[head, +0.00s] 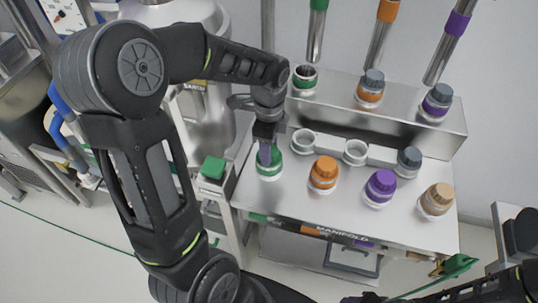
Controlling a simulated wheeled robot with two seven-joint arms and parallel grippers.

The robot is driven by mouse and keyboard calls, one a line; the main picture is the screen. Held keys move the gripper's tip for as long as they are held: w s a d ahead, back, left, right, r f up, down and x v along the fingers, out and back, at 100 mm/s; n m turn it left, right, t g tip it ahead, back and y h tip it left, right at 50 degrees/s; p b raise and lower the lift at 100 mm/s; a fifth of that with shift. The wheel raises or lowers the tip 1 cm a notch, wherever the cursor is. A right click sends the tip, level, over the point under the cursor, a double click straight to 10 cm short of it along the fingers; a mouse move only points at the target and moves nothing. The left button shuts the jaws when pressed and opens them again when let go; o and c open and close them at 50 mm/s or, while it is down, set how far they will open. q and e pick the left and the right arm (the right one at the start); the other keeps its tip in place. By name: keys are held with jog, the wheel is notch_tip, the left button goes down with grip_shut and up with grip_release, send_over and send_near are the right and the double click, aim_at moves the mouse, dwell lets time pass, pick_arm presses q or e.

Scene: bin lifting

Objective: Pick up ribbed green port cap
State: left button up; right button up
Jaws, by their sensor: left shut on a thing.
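The ribbed green port cap (276,156) is at the left end of the front row on the steel manifold table, over a white base. My left gripper (266,153) reaches down from above and is shut on the green cap. The gripper's fingers hide part of the cap, and I cannot tell whether it is lifted off its base. My right arm shows at the lower right edge, but its gripper cannot be made out.
The front row also holds an orange cap (324,170), a purple cap (381,184) and a tan cap (438,197). Behind them are open white ports (355,151) and a grey cap (409,158). A raised steel block (330,106) carries more ports. A green box (213,167) stands left.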

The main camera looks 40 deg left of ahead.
pick_arm(q)
grip_shut()
jog(key=shift+r, duration=0.5)
notch_tip(320, 180, up, 9)
jog(key=b, duration=0.1)
dwell(0.5)
